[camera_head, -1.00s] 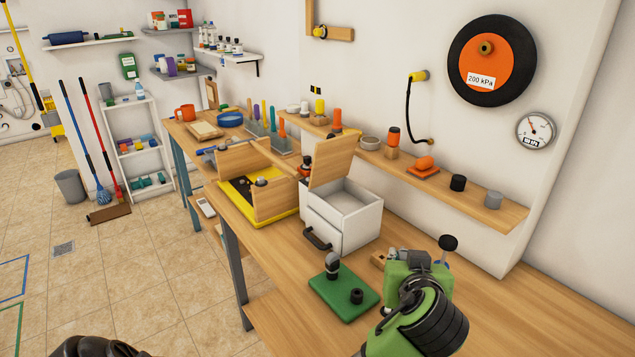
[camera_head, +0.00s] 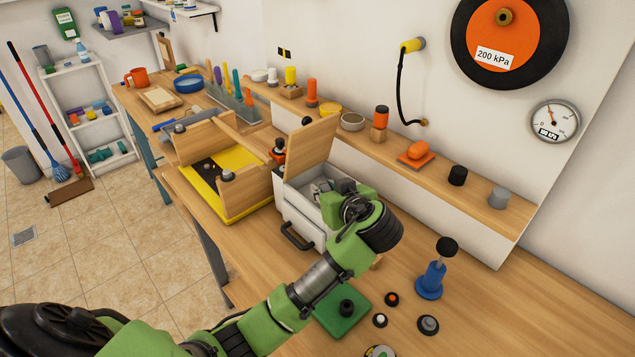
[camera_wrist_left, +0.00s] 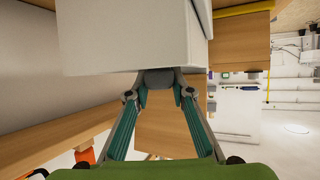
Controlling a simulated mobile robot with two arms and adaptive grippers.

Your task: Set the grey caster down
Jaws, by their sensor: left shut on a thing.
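My left gripper (camera_head: 326,187) reaches over the open white box (camera_head: 303,214) in the head view. It is shut on a grey object, which I take to be the grey caster (camera_wrist_left: 158,77). In the left wrist view the caster sits between the teal fingertips of the left gripper (camera_wrist_left: 158,93), in front of the white box wall (camera_wrist_left: 125,40), which hides part of the scene. In the head view the caster is small and largely hidden by the gripper. The green pad (camera_head: 327,322) holds a black knob-like piece (camera_head: 347,308). My right gripper is not in view.
A raised wooden lid (camera_head: 312,150) stands at the box's back left. A yellow-edged tray (camera_head: 228,205) lies to the left. A blue stand with a black knob (camera_head: 431,280) and small round parts are at right. The wall shelf (camera_head: 480,213) runs behind.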

